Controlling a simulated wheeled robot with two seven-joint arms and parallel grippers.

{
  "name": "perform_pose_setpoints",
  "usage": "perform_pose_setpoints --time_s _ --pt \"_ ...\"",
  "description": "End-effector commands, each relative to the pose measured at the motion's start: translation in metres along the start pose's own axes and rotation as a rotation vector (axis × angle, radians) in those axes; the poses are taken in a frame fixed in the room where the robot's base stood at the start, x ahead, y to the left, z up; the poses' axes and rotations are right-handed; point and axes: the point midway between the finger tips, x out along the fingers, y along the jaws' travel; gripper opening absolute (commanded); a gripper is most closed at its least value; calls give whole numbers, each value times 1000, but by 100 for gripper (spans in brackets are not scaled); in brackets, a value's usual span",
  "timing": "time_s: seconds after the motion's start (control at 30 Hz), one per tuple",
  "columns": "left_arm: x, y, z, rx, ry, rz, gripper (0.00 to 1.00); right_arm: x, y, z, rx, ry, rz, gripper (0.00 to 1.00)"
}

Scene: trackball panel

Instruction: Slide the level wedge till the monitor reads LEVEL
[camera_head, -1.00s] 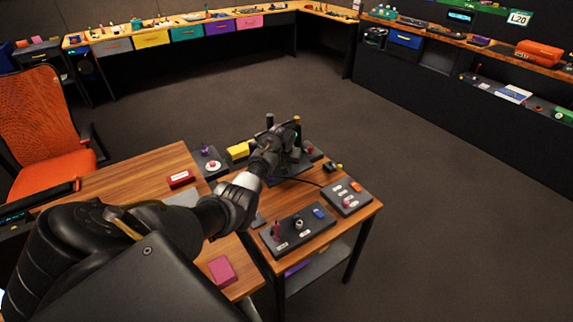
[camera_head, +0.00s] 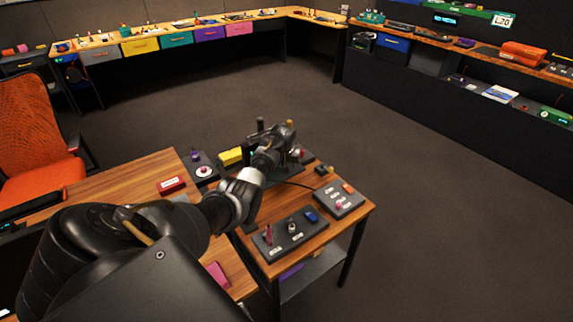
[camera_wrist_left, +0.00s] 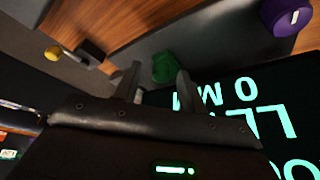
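My left gripper (camera_head: 276,138) is over the dark panel at the back of the small wooden table, at the end of my arm from the left. In the left wrist view its two fingers (camera_wrist_left: 158,86) stand apart. A green knob-like piece (camera_wrist_left: 166,68) shows between and just beyond the fingertips; I cannot tell whether they touch it, or whether it is the level wedge. A dark monitor (camera_wrist_left: 240,92) with glowing pale green letters lies beside the fingers, rotated and partly cut off; its full reading cannot be made out. My right gripper is not in view.
A purple knob (camera_wrist_left: 286,16) and a yellow knob (camera_wrist_left: 53,53) are near the gripper in the wrist view. Control boxes (camera_head: 290,236) and (camera_head: 338,200) occupy the table's front and right. A yellow block (camera_head: 231,156) is left of the gripper. An orange chair (camera_head: 35,140) stands left.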

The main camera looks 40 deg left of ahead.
Motion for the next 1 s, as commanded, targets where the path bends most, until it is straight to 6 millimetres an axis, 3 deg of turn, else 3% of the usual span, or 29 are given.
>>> perform_pose_setpoints --time_s 0.27,0.8,1.0 --pt "-6 0 -1 0 2 1 41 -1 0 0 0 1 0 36" --pt "-90 1 -1 0 3 1 41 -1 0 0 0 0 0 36" --pt "-106 0 0 0 1 1 41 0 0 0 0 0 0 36"
